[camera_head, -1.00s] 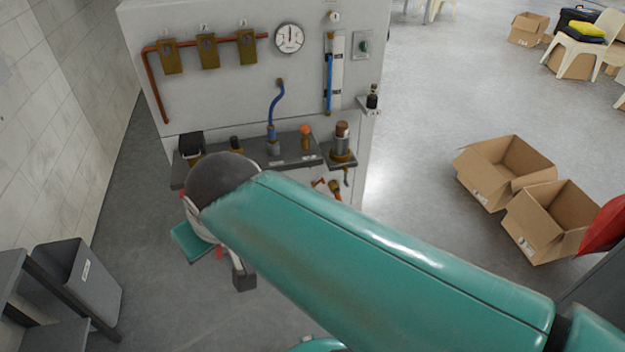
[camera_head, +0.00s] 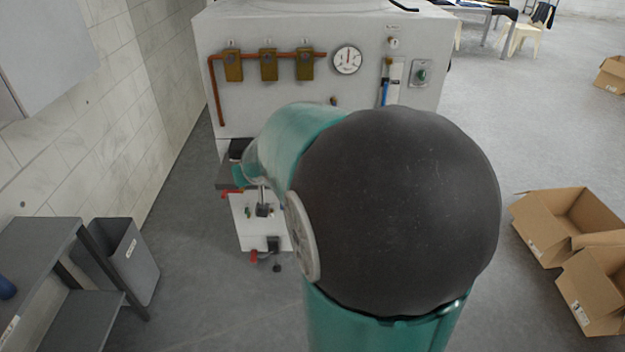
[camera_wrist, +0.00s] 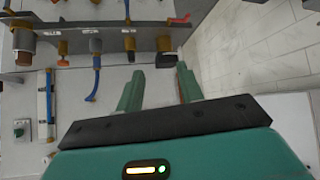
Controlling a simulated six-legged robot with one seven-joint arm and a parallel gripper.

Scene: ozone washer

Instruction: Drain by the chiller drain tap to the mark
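The washer's grey panel (camera_head: 290,105) stands ahead of me. Its upright sight tube with blue liquid (camera_head: 385,92) is partly hidden by my arm; it also shows in the wrist view (camera_wrist: 49,97). No mark on it is readable. A red-handled fitting (camera_head: 256,257) sits low on the front, and another red part (camera_wrist: 179,19) is at the top of the wrist view. I cannot tell which is the chiller drain tap. My gripper (camera_wrist: 162,87) is open and empty, its two green fingers apart near the panel, touching nothing visible. My arm hides it in the head view.
A dark shelf (camera_wrist: 75,28) with several fittings runs along the panel. A round gauge (camera_head: 347,60) and several brass blocks are above. A grey bin (camera_head: 128,255) and a table (camera_head: 40,245) stand left, cardboard boxes (camera_head: 565,225) right. Open floor lies between.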

